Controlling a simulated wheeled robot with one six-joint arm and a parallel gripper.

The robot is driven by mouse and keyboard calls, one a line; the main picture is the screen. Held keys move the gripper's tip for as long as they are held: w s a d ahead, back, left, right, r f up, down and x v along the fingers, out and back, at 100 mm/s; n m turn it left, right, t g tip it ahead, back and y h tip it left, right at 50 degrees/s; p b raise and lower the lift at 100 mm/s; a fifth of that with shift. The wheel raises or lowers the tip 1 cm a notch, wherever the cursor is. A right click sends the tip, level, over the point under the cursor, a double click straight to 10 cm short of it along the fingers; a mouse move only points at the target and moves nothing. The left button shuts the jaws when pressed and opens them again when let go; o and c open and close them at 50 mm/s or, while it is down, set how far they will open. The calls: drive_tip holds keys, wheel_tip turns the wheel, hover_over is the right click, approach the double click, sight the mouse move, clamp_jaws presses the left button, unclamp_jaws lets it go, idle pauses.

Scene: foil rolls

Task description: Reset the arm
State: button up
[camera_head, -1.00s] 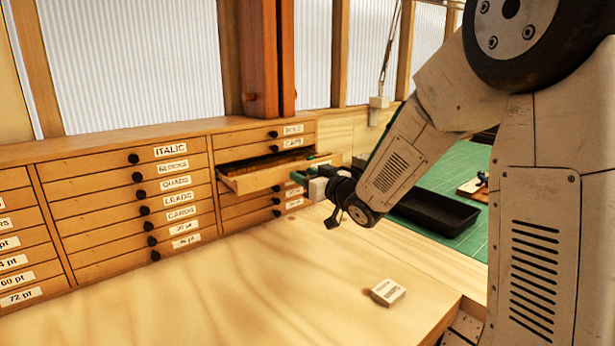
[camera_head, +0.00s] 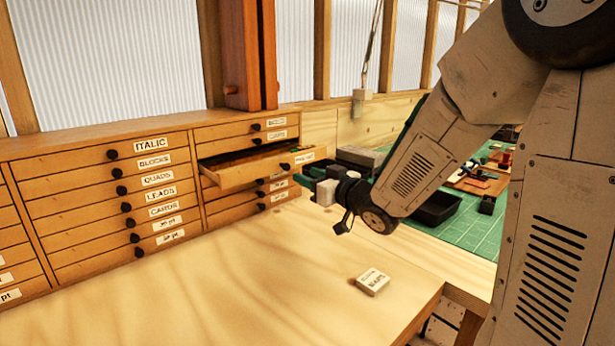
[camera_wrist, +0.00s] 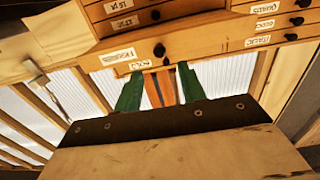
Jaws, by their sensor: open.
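My gripper (camera_head: 308,178) has green fingers and hangs in front of the cabinet's right column, just below and right of the pulled-out drawer (camera_head: 240,174). In the wrist view the two fingers (camera_wrist: 160,88) stand apart with nothing between them. Behind the gap are an orange-brown post and the cabinet. The drawer stands open, with its dark knob and label in sight. My arm reaches down to the gripper from the upper right.
The wooden cabinet (camera_head: 65,197) has several shut, labelled drawers. A small white labelled box (camera_head: 372,283) lies on the bare wooden bench top (camera_head: 190,290). At right are a black tray (camera_head: 437,208), a green mat (camera_head: 470,230) and small items.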

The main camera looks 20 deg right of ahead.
drive_tip(key=d+f+m+g+h, duration=0.25)
drive_tip(key=d+f+h, duration=0.2)
drive_tip(key=f, duration=0.25)
drive_tip(key=s+d+f+g+h, duration=0.1)
drive_tip(key=s+g, duration=0.1)
drive_tip(key=s, duration=0.1)
drive_tip(key=s+d+f+m+g+h, duration=0.1)
drive_tip(key=s+g, duration=0.1)
drive_tip(key=s, duration=0.1)
drive_tip(key=s+d+f+g+h, duration=0.1)
drive_tip(key=s+g, duration=0.1)
drive_tip(key=s, duration=0.1)
drive_tip(key=shift+d+f, duration=0.15)
drive_tip(key=shift+f, duration=0.2)
drive_tip(key=s+a+r+g, duration=0.2)
drive_tip(key=s+a, duration=0.1)
drive_tip(key=s, duration=0.5)
drive_tip(key=s+a+r+g+y, duration=0.1)
drive_tip(key=s+a+r+g, duration=0.1)
drive_tip(key=s, duration=0.7)
drive_tip(key=s+a+r+g+y, duration=0.1)
drive_tip(key=s+a+r+g, duration=0.1)
drive_tip(key=s+a, duration=0.4)
drive_tip(key=s+g, duration=0.1)
drive_tip(key=s, duration=0.2)
drive_tip(key=shift+r, duration=0.4)
